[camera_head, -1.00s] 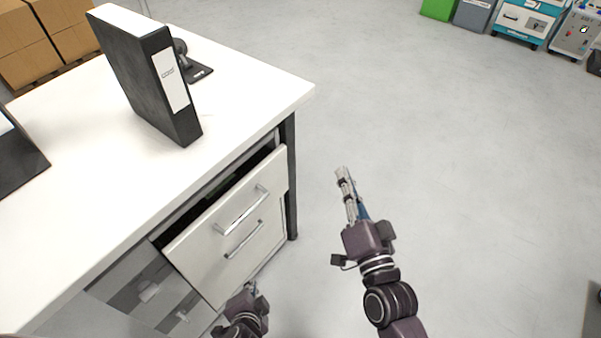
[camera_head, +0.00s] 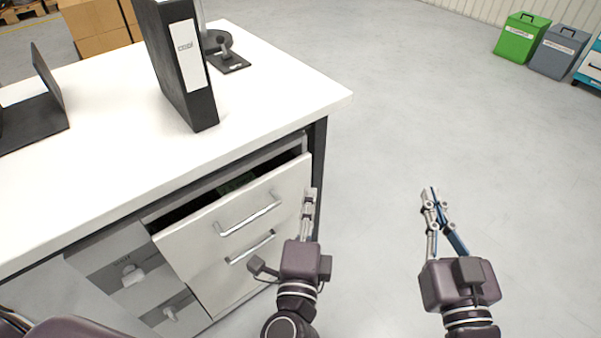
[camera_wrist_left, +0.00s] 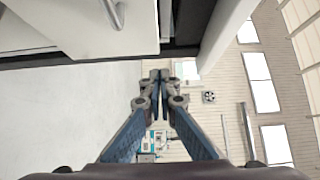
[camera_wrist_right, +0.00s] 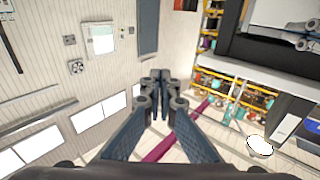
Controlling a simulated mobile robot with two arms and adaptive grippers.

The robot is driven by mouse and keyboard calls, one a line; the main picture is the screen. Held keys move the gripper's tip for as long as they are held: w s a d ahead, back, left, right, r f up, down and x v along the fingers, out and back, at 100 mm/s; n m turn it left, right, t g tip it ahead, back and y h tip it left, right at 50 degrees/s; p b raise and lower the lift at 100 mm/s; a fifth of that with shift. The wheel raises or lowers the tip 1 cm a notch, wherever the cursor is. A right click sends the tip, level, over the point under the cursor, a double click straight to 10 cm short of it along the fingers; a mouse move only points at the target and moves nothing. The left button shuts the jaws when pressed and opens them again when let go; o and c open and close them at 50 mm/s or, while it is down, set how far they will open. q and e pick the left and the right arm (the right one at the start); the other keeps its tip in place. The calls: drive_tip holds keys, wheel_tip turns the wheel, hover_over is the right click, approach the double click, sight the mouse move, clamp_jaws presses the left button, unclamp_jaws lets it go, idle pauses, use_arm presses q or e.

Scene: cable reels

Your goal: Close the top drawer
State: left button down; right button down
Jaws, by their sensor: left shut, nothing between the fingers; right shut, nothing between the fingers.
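The top drawer (camera_head: 215,215) under the white desk is pulled out, with a dark gap above its white front. Its silver bar handle (camera_head: 250,215) faces me. My left gripper (camera_head: 310,192) is shut and empty at the right edge of the drawer front in the head view; I cannot tell whether it touches. In the left wrist view the white drawer front (camera_wrist_left: 140,28) lies above and left of the shut fingers (camera_wrist_left: 160,76). My right gripper (camera_head: 429,192) is shut and empty over open floor, right of the desk.
The white desk (camera_head: 110,150) carries a black binder (camera_head: 190,85) and a dark stand (camera_head: 30,125). A dark desk leg (camera_head: 318,150) stands behind the drawer's right edge. A second silver handle (camera_head: 250,247) sits lower. Floor to the right is clear; bins (camera_head: 522,38) stand far off.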

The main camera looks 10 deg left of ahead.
sight(293, 166)
use_arm(q)
drive_tip(key=shift+w+a, duration=0.6)
drive_tip(key=shift+w, duration=0.5)
drive_tip(key=shift+w+a, duration=0.65)
drive_tip(key=shift+w, duration=0.4)
drive_tip(key=shift+w+a, duration=0.6)
drive_tip(key=shift+w, duration=0.5)
use_arm(e)
drive_tip(key=shift+d+f+h, duration=0.1)
drive_tip(key=shift+f+h, duration=0.2)
drive_tip(key=shift+f, duration=0.35)
